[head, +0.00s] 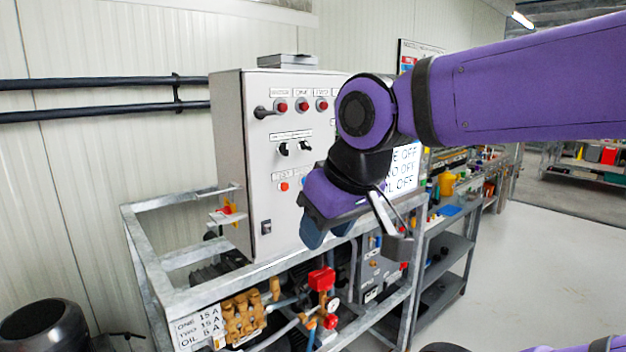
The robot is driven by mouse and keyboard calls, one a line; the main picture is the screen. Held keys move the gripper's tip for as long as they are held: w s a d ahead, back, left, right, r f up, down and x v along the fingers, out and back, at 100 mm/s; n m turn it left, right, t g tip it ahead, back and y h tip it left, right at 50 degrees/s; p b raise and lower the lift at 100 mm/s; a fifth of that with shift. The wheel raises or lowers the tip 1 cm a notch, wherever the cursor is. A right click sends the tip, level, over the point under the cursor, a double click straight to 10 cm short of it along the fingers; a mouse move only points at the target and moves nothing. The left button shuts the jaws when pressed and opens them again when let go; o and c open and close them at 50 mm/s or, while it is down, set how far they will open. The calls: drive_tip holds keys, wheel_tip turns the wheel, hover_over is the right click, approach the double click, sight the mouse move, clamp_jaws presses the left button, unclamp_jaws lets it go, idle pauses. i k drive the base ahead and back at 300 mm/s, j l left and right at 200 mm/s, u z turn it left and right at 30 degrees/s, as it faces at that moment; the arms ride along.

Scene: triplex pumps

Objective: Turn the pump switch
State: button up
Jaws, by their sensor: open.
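A grey control cabinet (258,170) stands on a metal frame at the middle of the head view. Two black rotary switches (284,149) and (305,147) sit on its front, under a row of red lamps (303,105). The labels are too small to read, so I cannot tell which switch is the pump switch. My gripper (314,237) points down in front of the cabinet's lower right part, below and right of the switches. It is open and appears empty. My arm hides the door's right side.
A red-and-yellow switch (228,208) is on the cabinet's left side. The galvanized frame rail (190,298) runs below the cabinet, with brass and red pump fittings (322,280) under it. A shelf rack (445,265) stands to the right. The floor (540,270) at right is clear.

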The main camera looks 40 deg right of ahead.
sight(284, 147)
drive_tip(key=j+z, duration=1.2)
drive_tip(key=j, duration=0.1)
